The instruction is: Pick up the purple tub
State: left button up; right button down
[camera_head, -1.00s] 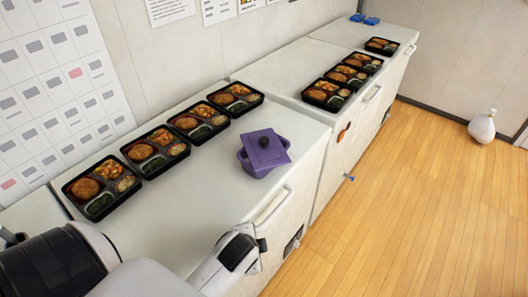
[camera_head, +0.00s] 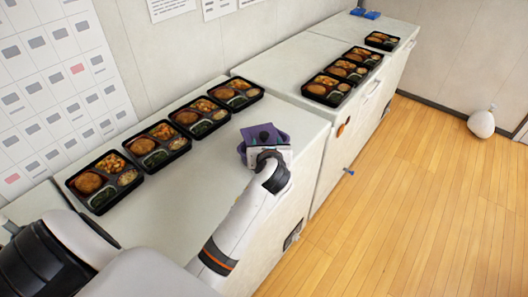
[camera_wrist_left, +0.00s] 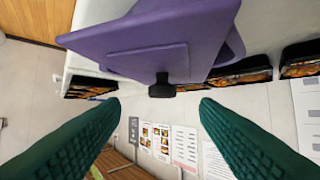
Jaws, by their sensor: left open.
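The purple tub (camera_head: 250,132) with a flat lid and a black knob stands on the white counter near its front edge. In the left wrist view the tub (camera_wrist_left: 190,25) fills the upper middle, and its black knob (camera_wrist_left: 161,88) shows between the two green fingertips. My left gripper (camera_head: 268,150) has reached the tub from the front and covers part of it in the head view. In the wrist view my left gripper (camera_wrist_left: 160,105) has its fingers wide apart with nothing clamped. My right gripper is not in view.
Several black bento trays (camera_head: 155,145) line the counter along the wall behind the tub. More trays (camera_head: 340,75) stand on the farther counter. Blue items (camera_head: 364,14) lie at its far end. A pale bag (camera_head: 481,124) sits on the wooden floor.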

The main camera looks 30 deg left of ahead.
aim_at(264, 135)
pick_arm(q)
jog(key=x, duration=0.4)
jog(key=shift+w+a+p, duration=0.3)
jog(key=shift+w, duration=0.1)
jog(key=x, duration=0.4)
jog(key=shift+w+a+f, duration=0.1)
jog(key=shift+a+f, duration=0.1)
jog(key=shift+c, duration=0.3)
jog(key=shift+r, duration=0.1)
grip_shut()
